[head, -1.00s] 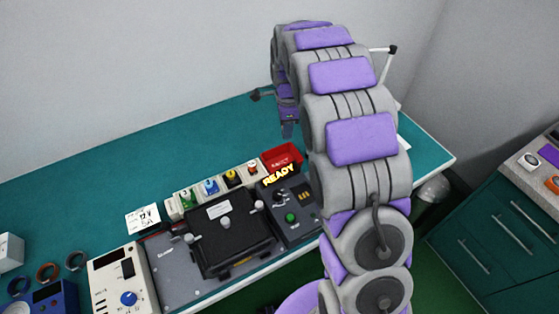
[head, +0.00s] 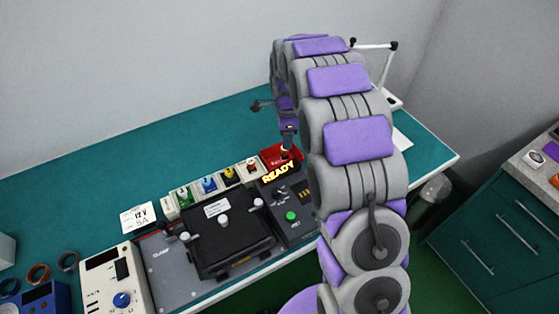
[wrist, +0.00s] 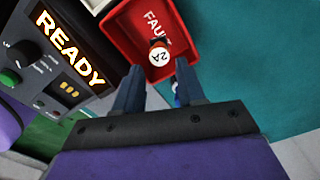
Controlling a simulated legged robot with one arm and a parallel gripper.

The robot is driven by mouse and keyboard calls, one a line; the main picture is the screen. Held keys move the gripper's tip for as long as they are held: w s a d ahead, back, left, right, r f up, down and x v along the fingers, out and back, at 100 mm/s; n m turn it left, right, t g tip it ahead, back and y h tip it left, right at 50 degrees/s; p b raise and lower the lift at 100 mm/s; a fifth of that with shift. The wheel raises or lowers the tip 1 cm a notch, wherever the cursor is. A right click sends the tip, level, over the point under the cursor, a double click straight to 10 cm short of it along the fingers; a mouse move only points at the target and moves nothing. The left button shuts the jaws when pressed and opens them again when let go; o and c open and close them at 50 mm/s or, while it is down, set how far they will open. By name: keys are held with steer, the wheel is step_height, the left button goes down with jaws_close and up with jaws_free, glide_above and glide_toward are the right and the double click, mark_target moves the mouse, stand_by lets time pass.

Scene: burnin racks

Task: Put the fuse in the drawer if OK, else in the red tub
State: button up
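The red tub (head: 270,155), marked FAULT, stands on the teal bench behind the tester; it also shows in the wrist view (wrist: 127,32). A fuse (wrist: 158,56) with a white face marked 2A appears inside the tub in the wrist view. My gripper (wrist: 158,66) is over the tub, its fingers apart with clear gaps on both sides of the fuse. In the head view, my gripper (head: 287,145) is low at the tub. A green cabinet with shut drawers (head: 520,228) stands at the right.
The tester's sign (head: 278,172) reads READY. A black-lidded fixture (head: 225,235) and a row of coloured fuses in holders (head: 208,186) stand left of the tub. A cream meter (head: 113,285) is at front left. The bench behind is clear.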

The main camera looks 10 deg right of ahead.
steer(key=o, duration=0.3)
steer(key=shift+d, duration=0.3)
steer(key=shift+r+p, duration=1.95)
steer(key=shift+r, duration=6.7)
steer(key=s+r+n+g, duration=0.1)
steer(key=s+r+n, duration=0.2)
steer(key=s+n, duration=1.3)
steer(key=s+f+n, duration=0.1)
steer(key=s, duration=0.7)
steer(key=s+f+n, duration=0.1)
steer(key=s+f, duration=0.1)
steer(key=s, duration=0.7)
steer(key=s+f, duration=0.1)
steer(key=s, duration=0.8)
steer(key=shift+s+a+f+n+g, duration=0.1)
steer(key=shift+a+f+n+g, duration=0.15)
steer(key=shift+f+n+g, duration=0.15)
